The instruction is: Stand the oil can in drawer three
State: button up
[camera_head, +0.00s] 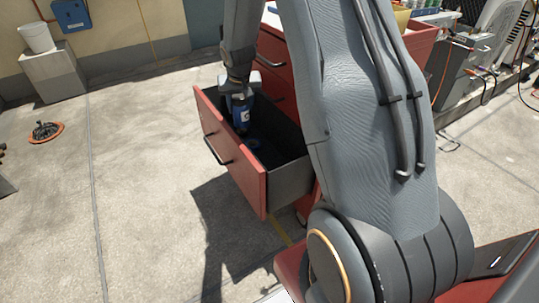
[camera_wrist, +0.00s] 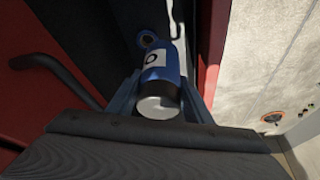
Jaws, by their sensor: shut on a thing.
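The red drawer (camera_head: 233,165) with a dark inside is pulled out, below two closed drawer fronts. The can looks upright, inside the drawer's outline near its front left corner. I cannot tell whether its bottom touches the drawer floor.
The red tool cabinet (camera_head: 275,52) stands behind, partly hidden by my arm. The concrete floor (camera_head: 130,190) at left is mostly clear.

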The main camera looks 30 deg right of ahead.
jog(key=s+d+p, duration=0.2)
jog(key=s+d, duration=0.1)
jog(key=s, duration=0.6)
jog(key=s+d+p, duration=0.2)
jog(key=s+d, duration=0.1)
jog(key=s, duration=0.5)
jog(key=shift+a+f+b, duration=0.15)
jog(key=shift+f+b, duration=1.35)
jog(key=shift+f, duration=3)
jog(key=shift+a+f+b, duration=0.1)
jog(key=shift+f+b, duration=1.35)
jog(key=shift+f, duration=3.05)
jog(key=shift+f, duration=0.15)
jog(key=o, duration=1.3)
jog(key=p+v, duration=0.3)
jog(key=v, duration=0.9)
